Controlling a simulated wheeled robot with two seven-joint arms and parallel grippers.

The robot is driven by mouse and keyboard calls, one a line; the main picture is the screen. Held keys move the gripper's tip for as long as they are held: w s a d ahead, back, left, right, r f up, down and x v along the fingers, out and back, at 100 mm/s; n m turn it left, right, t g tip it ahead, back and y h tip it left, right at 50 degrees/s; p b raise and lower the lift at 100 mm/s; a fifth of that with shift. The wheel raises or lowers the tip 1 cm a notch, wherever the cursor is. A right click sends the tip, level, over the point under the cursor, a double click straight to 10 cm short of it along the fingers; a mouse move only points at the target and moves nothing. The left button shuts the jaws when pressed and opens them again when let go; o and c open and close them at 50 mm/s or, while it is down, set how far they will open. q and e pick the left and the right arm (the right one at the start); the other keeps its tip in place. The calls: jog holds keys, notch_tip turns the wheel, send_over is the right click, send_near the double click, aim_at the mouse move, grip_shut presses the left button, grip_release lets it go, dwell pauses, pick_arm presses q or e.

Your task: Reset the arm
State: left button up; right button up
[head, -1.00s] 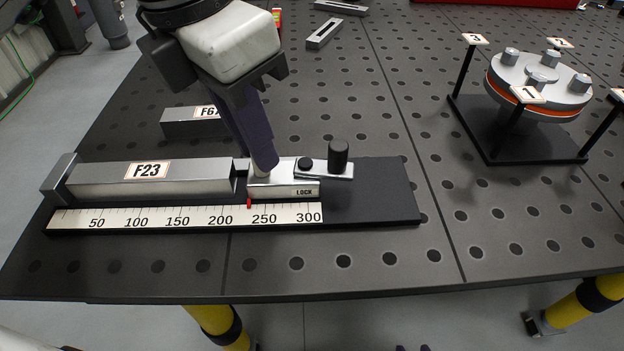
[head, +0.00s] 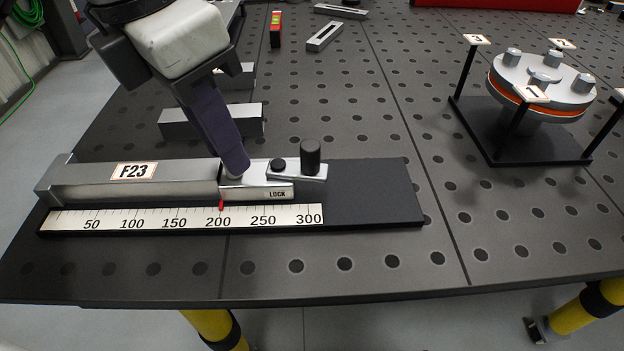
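A measuring fixture (head: 375,190) with a black base lies along the front of the table. Its white scale (head: 180,219) carries marks up to 300. A grey bar labelled F23 (head: 95,182) lies between the left end stop (head: 55,178) and the sliding block marked LOCK (head: 258,191). The block appears against the bar's right end, and its red pointer (head: 221,205) is near 200. A lever with a black knob (head: 310,157) sits on the block's right. My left gripper (head: 236,172) points down with its fingertips at the block's left part; their gap is hidden. My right gripper is not in view.
Other grey bars (head: 185,123) lie behind the fixture. A round flange (head: 542,88) stands on a black stand with thin labelled posts at the right. A red level-like tool (head: 275,28) and a slotted bar (head: 325,36) lie farther back. The table's middle is clear.

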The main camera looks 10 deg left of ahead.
pick_arm(q)
jog(key=o, duration=0.5)
jog(key=shift+o, duration=0.2)
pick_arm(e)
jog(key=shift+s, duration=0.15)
pick_arm(q)
jog(key=shift+r, duration=0.1)
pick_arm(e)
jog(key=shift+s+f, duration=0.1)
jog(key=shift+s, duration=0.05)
pick_arm(q)
jog(key=shift+r, duration=0.15)
jog(key=shift+s+a+r+p, duration=0.1)
jog(key=shift+s+r+p, duration=0.05)
jog(key=shift+r+p, duration=0.45)
jog(key=shift+s+r+p, duration=0.1)
jog(key=shift+r+p, duration=0.35)
jog(key=shift+r, duration=0.25)
jog(key=shift+r+p, duration=0.5)
jog(key=shift+r, duration=0.1)
notch_tip(320, 180, up, 3)
jog(key=shift+f+p, duration=0.15)
jog(key=shift+p, duration=0.75)
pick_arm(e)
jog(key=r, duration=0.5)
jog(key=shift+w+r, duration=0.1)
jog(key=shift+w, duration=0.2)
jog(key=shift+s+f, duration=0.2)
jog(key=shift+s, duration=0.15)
